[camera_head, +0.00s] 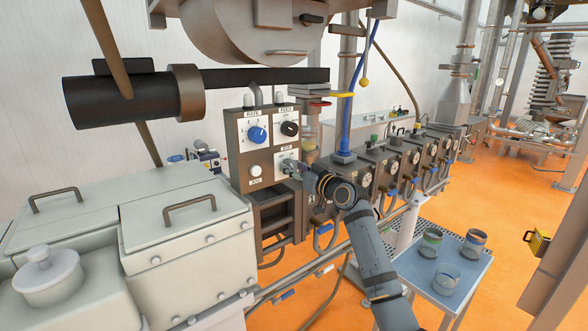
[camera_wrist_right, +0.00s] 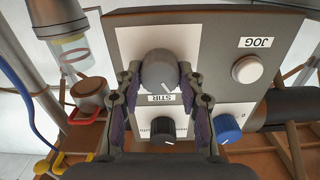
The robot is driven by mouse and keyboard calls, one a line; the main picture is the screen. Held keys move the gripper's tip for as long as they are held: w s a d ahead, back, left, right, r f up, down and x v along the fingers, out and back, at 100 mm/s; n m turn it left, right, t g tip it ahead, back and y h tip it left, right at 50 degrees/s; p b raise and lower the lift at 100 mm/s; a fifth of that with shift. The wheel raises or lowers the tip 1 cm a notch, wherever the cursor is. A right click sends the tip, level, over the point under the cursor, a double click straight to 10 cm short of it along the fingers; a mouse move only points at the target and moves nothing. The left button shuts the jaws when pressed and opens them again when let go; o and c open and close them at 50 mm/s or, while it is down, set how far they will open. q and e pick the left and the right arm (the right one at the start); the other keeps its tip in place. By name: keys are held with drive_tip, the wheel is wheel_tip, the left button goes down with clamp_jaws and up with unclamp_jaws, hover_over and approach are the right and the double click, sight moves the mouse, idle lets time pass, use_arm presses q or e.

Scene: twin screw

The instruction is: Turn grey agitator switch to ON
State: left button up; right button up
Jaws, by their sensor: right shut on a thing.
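The grey agitator switch (camera_head: 286,165) is a round knob at the lower right of the grey control panel (camera_head: 238,148). In the right wrist view, which shows the panel upside down, the grey knob (camera_wrist_right: 158,72) sits above a label reading STIR. A short pale line on the knob points down and slightly right there. My right gripper (camera_head: 298,168) is at the panel, and in the wrist view its fingers (camera_wrist_right: 160,84) are on both sides of the grey knob, shut on it. My left gripper is not in view.
The panel also has a blue knob (camera_head: 257,134), a black knob (camera_head: 290,128) and a white JOG button (camera_head: 255,170). A blue side table (camera_head: 410,262) holds several jars at right. Machine barrels with gauges run behind my right arm. Orange floor is open at right.

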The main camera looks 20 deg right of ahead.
drive_tip(key=m+p, duration=0.2)
drive_tip(key=m, duration=0.3)
drive_tip(key=shift+r+m+p, duration=0.1)
drive_tip(key=shift+m+p, duration=0.2)
drive_tip(key=shift+m, duration=0.1)
drive_tip(key=m+p, duration=0.1)
drive_tip(key=m, duration=0.2)
drive_tip(key=shift+d+p, duration=0.1)
drive_tip(key=shift+p, duration=0.3)
drive_tip(key=shift+m+p, duration=0.75)
drive_tip(key=shift+m, duration=0.75)
drive_tip(key=o, duration=1.2)
